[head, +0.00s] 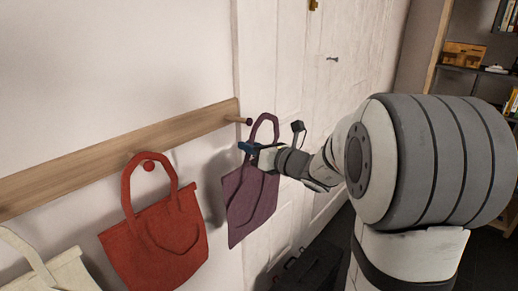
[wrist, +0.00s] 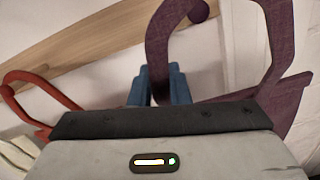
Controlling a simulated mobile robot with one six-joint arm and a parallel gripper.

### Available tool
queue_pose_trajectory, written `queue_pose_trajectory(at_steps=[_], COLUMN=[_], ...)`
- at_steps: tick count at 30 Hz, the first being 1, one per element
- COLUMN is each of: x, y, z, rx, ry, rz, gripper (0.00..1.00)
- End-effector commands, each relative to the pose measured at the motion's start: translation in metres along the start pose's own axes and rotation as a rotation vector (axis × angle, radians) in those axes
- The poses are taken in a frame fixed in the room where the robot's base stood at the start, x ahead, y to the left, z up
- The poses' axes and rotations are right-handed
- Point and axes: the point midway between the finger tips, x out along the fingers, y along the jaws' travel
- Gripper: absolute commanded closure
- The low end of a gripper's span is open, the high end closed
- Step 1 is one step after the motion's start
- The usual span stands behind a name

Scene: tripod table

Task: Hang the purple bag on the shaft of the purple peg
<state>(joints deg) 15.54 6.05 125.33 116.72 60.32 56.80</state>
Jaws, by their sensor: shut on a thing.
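The purple bag (head: 250,205) hangs from my gripper (head: 250,148), clear of the floor, its handle loop standing up above the fingers. In the wrist view, my blue fingers (wrist: 160,85) are shut on one strand of the handle (wrist: 158,45); the other strand rises on the right. The purple peg (head: 247,121) sticks out at the right end of the wooden rail, just left of the loop in the head view. In the wrist view, the peg's round head (wrist: 198,11) shows beside the left strand. I cannot tell whether the loop is around the peg.
A red bag (head: 155,240) hangs on a red peg (head: 149,166) left of the purple bag. A pale bag (head: 50,275) is at the lower left. The wooden rail (head: 110,155) runs along the wall. A white door (head: 290,60) stands behind; shelves are at far right.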

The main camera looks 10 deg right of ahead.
Motion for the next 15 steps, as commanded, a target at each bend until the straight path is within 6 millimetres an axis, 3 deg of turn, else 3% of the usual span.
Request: queue_pose_trajectory(at_steps=[15], x=[0.037], y=[0.000], z=[-0.002], rx=[0.000], ry=[0.000], rz=[0.000], gripper=[1.00])
